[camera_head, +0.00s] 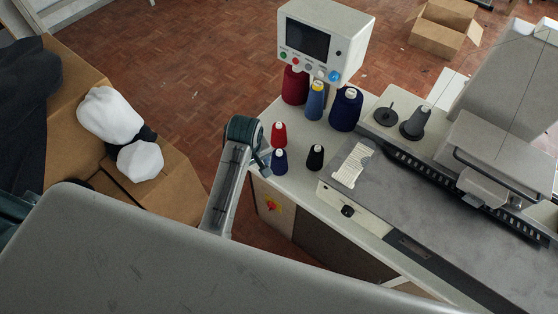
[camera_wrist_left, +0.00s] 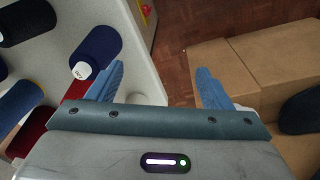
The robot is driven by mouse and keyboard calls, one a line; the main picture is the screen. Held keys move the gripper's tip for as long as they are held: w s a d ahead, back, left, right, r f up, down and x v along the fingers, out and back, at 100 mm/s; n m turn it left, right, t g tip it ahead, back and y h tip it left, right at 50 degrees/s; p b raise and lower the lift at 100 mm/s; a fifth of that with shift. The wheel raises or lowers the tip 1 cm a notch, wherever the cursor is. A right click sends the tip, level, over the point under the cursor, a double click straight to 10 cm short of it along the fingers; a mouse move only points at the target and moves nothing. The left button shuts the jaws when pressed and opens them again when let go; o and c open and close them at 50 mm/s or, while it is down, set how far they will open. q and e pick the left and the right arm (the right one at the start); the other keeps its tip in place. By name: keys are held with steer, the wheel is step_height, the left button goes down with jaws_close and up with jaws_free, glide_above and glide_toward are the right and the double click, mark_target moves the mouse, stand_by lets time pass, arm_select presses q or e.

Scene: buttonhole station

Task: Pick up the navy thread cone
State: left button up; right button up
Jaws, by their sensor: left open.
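A small navy thread cone (camera_head: 280,162) stands upright near the left edge of the pale table, in front of a small red cone (camera_head: 279,134). A larger navy cone (camera_head: 346,110) stands farther back, beside the blue cone. My left gripper (camera_head: 262,163) is just left of the small navy cone at the table edge. In the left wrist view my left gripper (camera_wrist_left: 160,70) is open, with nothing between its fingers. There the small navy cone (camera_wrist_left: 95,48) lies outside the left finger, past its tip. My right gripper is not in view.
A small black cone (camera_head: 315,158) stands right of the small navy one. A blue cone (camera_head: 315,100) and a large red cone (camera_head: 294,86) stand behind, near the control panel (camera_head: 318,42). The sewing machine (camera_head: 480,170) fills the right.

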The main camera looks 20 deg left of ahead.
mark_target(279, 156)
arm_select(q)
steer(key=w+d+r+n, duration=0.1)
steer(key=w, duration=0.2)
steer(key=w+d+r+n, duration=0.1)
steer(key=w+d, duration=0.1)
steer(key=w, duration=0.1)
steer(key=w+d+r+n+g, duration=0.1)
steer(key=w+d, duration=0.1)
steer(key=w, duration=0.1)
steer(key=shift+d+r, duration=0.2)
steer(key=shift+d, duration=0.05)
steer(key=shift+w+d+n, duration=0.1)
steer(key=shift+w+n, duration=0.1)
steer(key=shift+n, duration=0.1)
step_height(279, 156, down, 5)
steer(key=shift+f+p, duration=0.1)
steer(key=shift+p, duration=0.7)
steer(key=shift+f+p, duration=0.5)
steer(key=shift+p, duration=0.05)
step_height(279, 156, down, 3)
steer(key=shift+w+f+p, duration=0.1)
steer(key=shift+f+p, duration=0.05)
steer(key=shift+p, duration=0.55)
steer(key=shift+f, duration=0.45)
steer(key=c, duration=1)
steer(key=shift+c, duration=0.5)
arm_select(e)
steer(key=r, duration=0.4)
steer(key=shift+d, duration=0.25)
